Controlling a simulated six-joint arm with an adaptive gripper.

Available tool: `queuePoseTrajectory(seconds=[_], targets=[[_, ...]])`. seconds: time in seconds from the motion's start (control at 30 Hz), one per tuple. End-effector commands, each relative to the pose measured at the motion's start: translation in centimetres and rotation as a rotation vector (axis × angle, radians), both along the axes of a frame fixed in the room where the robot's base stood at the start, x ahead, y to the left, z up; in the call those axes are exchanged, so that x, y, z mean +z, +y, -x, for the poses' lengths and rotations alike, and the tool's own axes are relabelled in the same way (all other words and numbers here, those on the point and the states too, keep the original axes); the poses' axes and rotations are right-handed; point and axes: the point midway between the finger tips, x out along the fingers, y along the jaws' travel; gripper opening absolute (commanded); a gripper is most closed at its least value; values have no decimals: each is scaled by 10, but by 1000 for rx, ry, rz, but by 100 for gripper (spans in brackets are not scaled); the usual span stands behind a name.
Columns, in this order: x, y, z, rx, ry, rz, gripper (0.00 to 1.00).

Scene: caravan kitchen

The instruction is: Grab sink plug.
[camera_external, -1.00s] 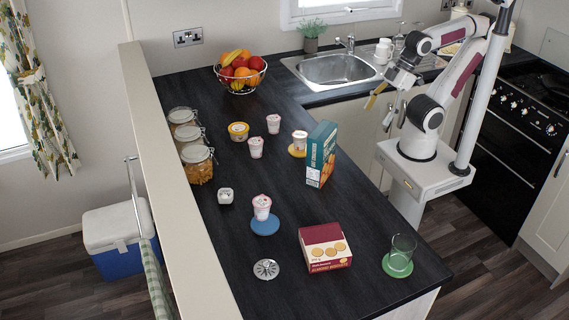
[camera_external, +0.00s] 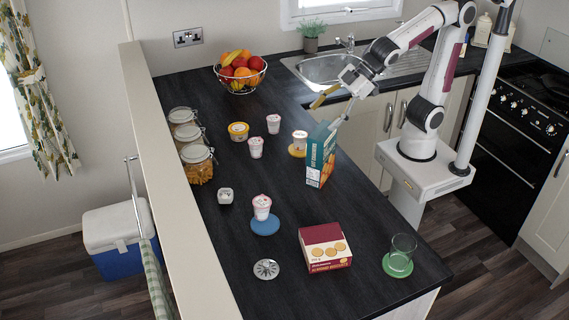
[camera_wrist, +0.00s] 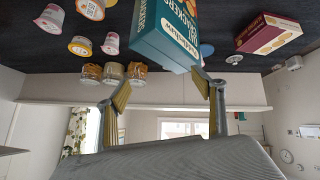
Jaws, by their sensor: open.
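The sink plug (camera_external: 266,269) is a round silver disc with a patterned face. It lies flat on the dark worktop, left of the almond biscuit box (camera_external: 325,248). In the wrist view a small silver disc that looks like the plug (camera_wrist: 234,59) shows near the worktop edge, right of the cracker box (camera_wrist: 165,35). My gripper (camera_external: 329,108) is open and empty, above and beside the top of the teal cracker box, far from the plug. Its two fingers (camera_wrist: 162,82) are spread wide in the wrist view. I cannot tell whether a finger touches the box.
The teal cracker box (camera_external: 321,155) stands upright close under my gripper. A pink cup (camera_external: 262,207) on a blue coaster (camera_external: 265,226) is behind the plug. A glass (camera_external: 401,252) stands at the right. The worktop around the plug is clear. A raised partition (camera_external: 190,220) borders the left.

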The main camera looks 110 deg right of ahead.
Motion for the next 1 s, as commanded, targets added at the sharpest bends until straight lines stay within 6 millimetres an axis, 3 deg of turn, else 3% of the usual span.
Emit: queuePoseTrajectory(seconds=[0.5, 1.0], targets=[[-15, 58, -118, 167, -125, 21, 68], [-57, 141, -201, 371, -209, -21, 68]])
